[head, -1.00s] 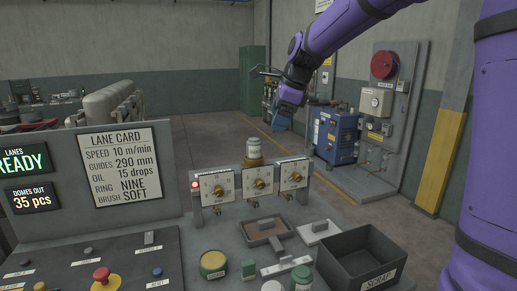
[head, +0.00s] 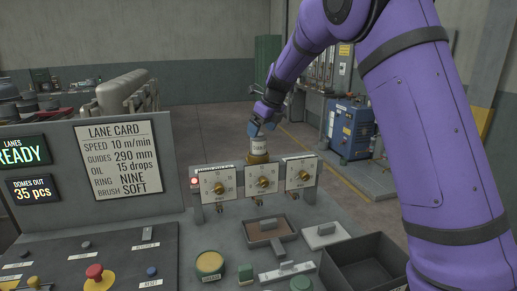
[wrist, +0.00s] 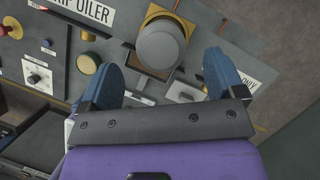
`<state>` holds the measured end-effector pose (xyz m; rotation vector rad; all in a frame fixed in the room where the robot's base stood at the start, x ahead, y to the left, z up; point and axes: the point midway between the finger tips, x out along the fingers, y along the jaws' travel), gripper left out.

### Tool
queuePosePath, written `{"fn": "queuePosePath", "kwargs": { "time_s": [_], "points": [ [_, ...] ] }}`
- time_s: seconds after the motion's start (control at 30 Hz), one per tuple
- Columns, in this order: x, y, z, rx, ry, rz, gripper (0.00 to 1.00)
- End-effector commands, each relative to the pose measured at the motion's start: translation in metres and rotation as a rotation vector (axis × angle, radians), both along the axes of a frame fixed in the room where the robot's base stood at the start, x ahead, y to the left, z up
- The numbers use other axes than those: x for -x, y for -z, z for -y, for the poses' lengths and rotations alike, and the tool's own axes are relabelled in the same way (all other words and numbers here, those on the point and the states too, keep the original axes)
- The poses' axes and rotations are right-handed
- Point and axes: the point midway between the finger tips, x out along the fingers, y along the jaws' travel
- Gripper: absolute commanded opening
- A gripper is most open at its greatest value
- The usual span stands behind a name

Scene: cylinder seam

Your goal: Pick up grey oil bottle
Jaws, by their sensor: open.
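My gripper (head: 262,126) is just above the bottle in the head view. Its blue fingers (wrist: 160,62) are spread apart with nothing held between them. Whether a finger touches the bottle cannot be told.
Three dial boxes (head: 262,180) stand in front of the bottle. A brown tray (head: 270,230), a yellow-topped pot (head: 209,262) and a dark scrap bin (head: 365,262) are on the bench nearer me. The lane card panel (head: 90,165) rises at left.

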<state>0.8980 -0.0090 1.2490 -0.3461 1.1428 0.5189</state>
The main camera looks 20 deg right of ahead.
Motion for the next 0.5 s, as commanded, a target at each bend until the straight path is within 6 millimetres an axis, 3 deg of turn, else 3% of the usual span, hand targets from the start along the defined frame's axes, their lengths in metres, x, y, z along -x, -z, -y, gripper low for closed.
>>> {"fn": "queuePosePath", "kwargs": {
  "time_s": [0.17,0.5],
  "points": [
    [-0.004,0.01,-0.002,-0.001,0.001,-0.002,0.88],
    [-0.019,0.048,-0.01,0.001,0.0,-0.001,0.88]
  ]
}}
